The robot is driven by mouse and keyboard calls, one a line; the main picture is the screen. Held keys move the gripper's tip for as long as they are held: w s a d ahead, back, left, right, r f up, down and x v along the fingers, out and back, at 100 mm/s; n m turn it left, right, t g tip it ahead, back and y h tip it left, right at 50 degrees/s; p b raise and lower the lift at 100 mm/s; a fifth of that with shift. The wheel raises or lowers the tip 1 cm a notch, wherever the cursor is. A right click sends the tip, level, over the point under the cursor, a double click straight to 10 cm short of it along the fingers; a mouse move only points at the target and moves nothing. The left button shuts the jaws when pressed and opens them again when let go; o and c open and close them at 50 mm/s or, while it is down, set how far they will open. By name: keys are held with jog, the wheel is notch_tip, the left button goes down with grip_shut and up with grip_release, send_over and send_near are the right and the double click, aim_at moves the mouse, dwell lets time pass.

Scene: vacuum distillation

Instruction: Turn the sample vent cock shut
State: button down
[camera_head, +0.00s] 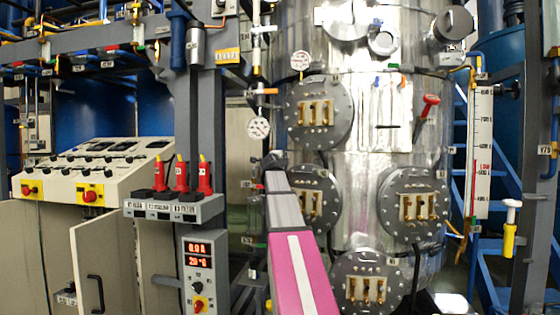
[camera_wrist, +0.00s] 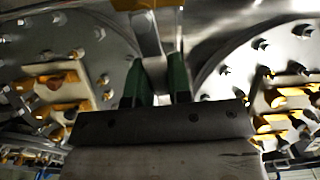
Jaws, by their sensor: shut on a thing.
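My gripper (camera_wrist: 156,82) shows in the wrist view as two green fingertips on a dark block. They are shut on a narrow grey metal bar (camera_wrist: 151,40) that comes down between them from the top edge. I cannot tell for sure whether this bar is the handle of the sample vent cock. In the head view my pink and grey arm reaches up to the left side of the steel vessel (camera_head: 370,150). The wrist end hides the fingers and what they hold there. A small glass cylinder (camera_head: 255,215) stands just left of the arm.
Round bolted flanges with brass fittings cover the vessel front, one (camera_head: 318,112) above the wrist and one (camera_head: 413,205) to the right. A dial gauge (camera_head: 259,128) hangs near the wrist. The control cabinet (camera_head: 110,175) stands left, with one door (camera_head: 105,260) open.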

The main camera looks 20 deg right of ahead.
jog(key=shift+f+m, duration=0.3)
jog(key=shift+m, duration=0.2)
jog(key=c, duration=1)
grip_release()
jog(key=shift+c, duration=0.2)
jog(key=v, duration=1.1)
jog(key=shift+w, duration=0.1)
